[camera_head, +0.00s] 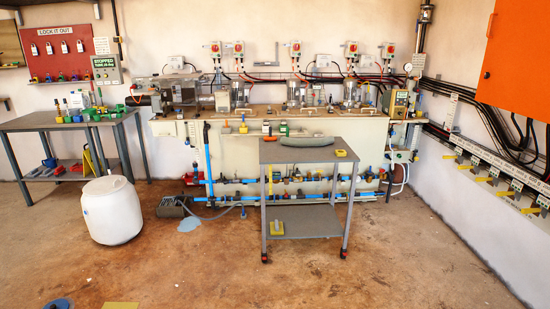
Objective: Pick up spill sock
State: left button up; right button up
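A long grey-green rounded object (307,142), which looks like the spill sock, lies across the top shelf of a grey wheeled cart (285,155). Neither of my grippers shows in the head view, so nothing is seen touching the sock.
Behind the cart stands a long pump bench (240,150) with blue pipes. A white drum (111,210) stands at left before a grey table (40,122). The floor before the cart is clear.

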aim_at(325, 141)
jog(key=i+z, duration=0.2)
jog(key=i, duration=0.5)
jog(key=i+z, duration=0.25)
jog(key=i, duration=0.45)
jog(key=i+j+z, duration=0.2)
jog(key=i, duration=0.5)
